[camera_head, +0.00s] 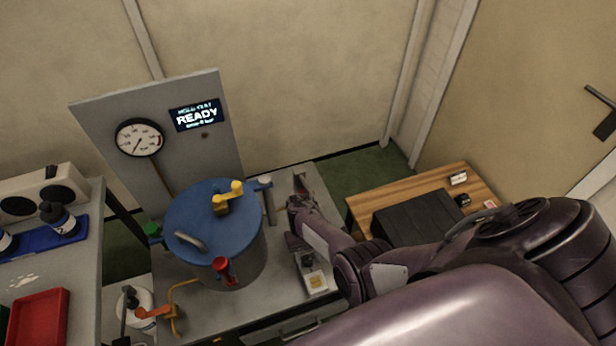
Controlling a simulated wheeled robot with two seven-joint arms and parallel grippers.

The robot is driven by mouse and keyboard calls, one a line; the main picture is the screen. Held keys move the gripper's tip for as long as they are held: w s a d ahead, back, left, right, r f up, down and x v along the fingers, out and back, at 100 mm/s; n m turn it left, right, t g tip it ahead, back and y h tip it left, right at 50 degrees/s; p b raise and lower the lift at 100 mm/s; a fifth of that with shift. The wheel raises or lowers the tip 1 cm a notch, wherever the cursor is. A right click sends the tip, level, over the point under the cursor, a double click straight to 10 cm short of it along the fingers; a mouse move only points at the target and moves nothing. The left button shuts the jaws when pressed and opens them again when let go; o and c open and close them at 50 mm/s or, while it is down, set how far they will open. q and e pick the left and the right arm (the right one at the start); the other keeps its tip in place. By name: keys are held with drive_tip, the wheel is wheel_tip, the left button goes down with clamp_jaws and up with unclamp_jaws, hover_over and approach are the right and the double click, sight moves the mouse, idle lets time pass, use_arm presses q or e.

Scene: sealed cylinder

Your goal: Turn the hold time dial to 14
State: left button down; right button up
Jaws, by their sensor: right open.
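I cannot make out a dial marked as the hold time dial or read a dial setting. A small control box (315,280) with a pale yellow patch sits on the bench right of the sealed cylinder, partly under my right arm. My right gripper (299,188) is open above the bench, right of the cylinder (240,268), with nothing visible between its fingers. The cylinder has a blue lid (205,215) with a yellow handle (228,198) and a red knob (222,265). My left gripper is not in view.
A grey panel holds a round gauge (139,137) and a lit display (197,115) reading READY. A post with a grey top (264,182) stands between cylinder and gripper. An orange-handled valve (153,312) is at front left. A wooden table (365,203) stands right.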

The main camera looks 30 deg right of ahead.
drive_tip(key=a+p+v, duration=0.1)
drive_tip(key=v, duration=0.6)
drive_tip(key=shift+w+d+r, duration=0.2)
drive_tip(key=shift+d+r, duration=0.2)
drive_tip(key=shift+d, duration=0.15)
